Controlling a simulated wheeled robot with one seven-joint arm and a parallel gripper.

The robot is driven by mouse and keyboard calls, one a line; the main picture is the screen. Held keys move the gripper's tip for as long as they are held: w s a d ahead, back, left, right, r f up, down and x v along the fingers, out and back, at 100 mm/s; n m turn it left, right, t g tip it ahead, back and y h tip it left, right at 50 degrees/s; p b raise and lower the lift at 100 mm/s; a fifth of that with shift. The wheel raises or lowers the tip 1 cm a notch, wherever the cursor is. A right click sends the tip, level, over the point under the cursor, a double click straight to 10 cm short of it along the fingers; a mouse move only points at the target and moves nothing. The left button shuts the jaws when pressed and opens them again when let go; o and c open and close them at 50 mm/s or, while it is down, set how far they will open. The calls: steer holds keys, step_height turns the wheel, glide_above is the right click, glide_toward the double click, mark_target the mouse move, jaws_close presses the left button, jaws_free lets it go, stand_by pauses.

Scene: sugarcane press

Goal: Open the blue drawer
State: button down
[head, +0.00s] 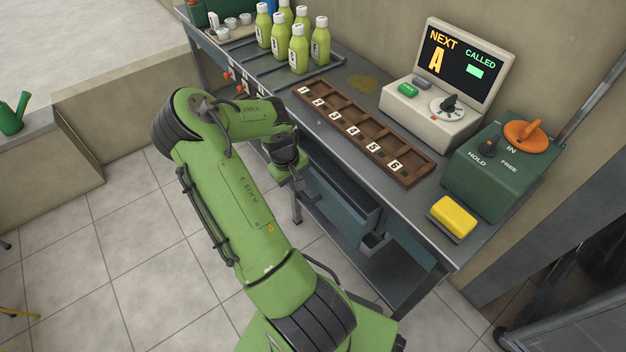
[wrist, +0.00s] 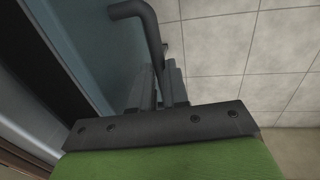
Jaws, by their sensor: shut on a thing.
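The blue drawer (head: 335,212) is under the steel bench, partly hidden by my arm in the head view. Its blue-grey front fills the upper left of the wrist view (wrist: 85,40). A dark strip lies along its edge; I cannot tell for certain how far the drawer stands out. A dark bent bar handle (wrist: 148,25) runs from the front down between my fingers. My gripper (wrist: 168,88) is shut on this handle. In the head view my gripper (head: 292,178) is low at the bench's front, its fingertips hard to make out.
The bench top holds a wooden numbered tray (head: 352,125), a screen console (head: 435,110), a green control box (head: 495,170), a yellow sponge (head: 454,215) and several bottles (head: 298,50). A lower shelf (head: 385,275) is under the bench. Tiled floor (head: 120,240) is clear to the left.

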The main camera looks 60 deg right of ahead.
steer(key=w+a, duration=0.3)
steer(key=a, duration=0.4)
steer(key=w+a+p, duration=0.1)
steer(key=w+a, duration=0.3)
steer(key=a, duration=0.3)
steer(key=c, duration=1.1)
jaws_free()
steer(key=shift+d, duration=0.1)
steer(key=a+r+p, duration=0.1)
steer(key=r+p, duration=0.1)
steer(key=r, duration=0.3)
steer(key=w+r+p, duration=0.1)
steer(key=r+p, duration=0.1)
steer(key=r, duration=0.3)
steer(key=a+r+p, duration=0.1)
steer(key=r+p, duration=0.1)
steer(key=r, duration=0.3)
steer(key=shift+w+a+r, duration=0.15)
steer(key=shift+a+r, duration=0.1)
steer(key=shift+a, duration=0.05)
